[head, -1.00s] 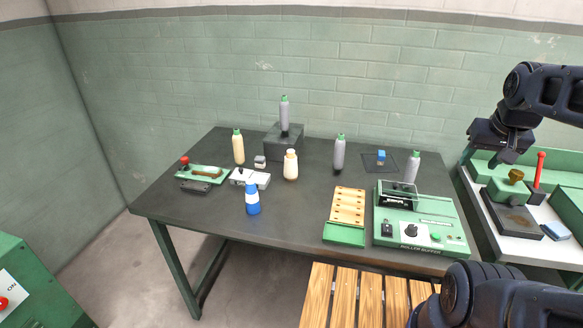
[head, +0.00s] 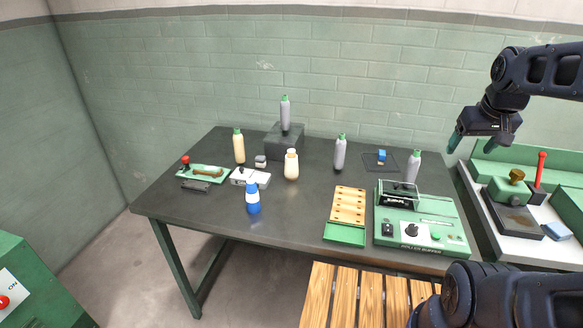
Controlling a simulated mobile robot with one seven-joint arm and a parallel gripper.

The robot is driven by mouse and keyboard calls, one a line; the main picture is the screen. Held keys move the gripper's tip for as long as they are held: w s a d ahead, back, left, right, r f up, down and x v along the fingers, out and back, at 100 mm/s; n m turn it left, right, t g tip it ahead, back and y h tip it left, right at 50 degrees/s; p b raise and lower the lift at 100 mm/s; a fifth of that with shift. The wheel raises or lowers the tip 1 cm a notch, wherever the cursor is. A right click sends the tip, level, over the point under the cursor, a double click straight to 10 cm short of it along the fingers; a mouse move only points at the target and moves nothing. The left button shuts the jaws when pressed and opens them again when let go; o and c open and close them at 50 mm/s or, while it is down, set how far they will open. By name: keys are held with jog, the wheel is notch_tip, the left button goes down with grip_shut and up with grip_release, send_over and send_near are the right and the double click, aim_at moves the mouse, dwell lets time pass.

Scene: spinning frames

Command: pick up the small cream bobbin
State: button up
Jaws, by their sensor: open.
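Two cream bobbin-like pieces stand upright on the dark table (head: 300,222) in the head view. One cream piece (head: 291,166) has a pale top and stands near the middle. The other cream piece (head: 239,147) has a green top and stands farther back to the left. I cannot tell which one is the small cream bobbin. My gripper (head: 474,143) is open and empty, high at the right, well apart from both pieces.
Grey bobbins (head: 340,154) with green tops stand around, one on a dark block (head: 284,147). A blue-and-white bobbin (head: 252,198) stands in front. A wooden pegboard tray (head: 347,207) and green roller machine (head: 421,232) fill the right. The front middle is clear.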

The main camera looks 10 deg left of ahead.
jog(key=w+a+r+n+g, duration=0.1)
jog(key=w+a+n, duration=0.6)
jog(key=w+a, duration=0.4)
jog(key=n+g, duration=0.3)
jog(key=n, duration=1.5)
send_near(291, 161)
jog(key=shift+w+f, duration=0.2)
jog(key=shift+w, duration=0.95)
jog(key=shift+a+f, duration=0.35)
jog(key=shift+f, duration=0.1)
notch_tip(291, 161, down, 10)
jog(key=shift+w+f, duration=0.15)
jog(key=shift+f, duration=0.1)
jog(key=c, duration=1.1)
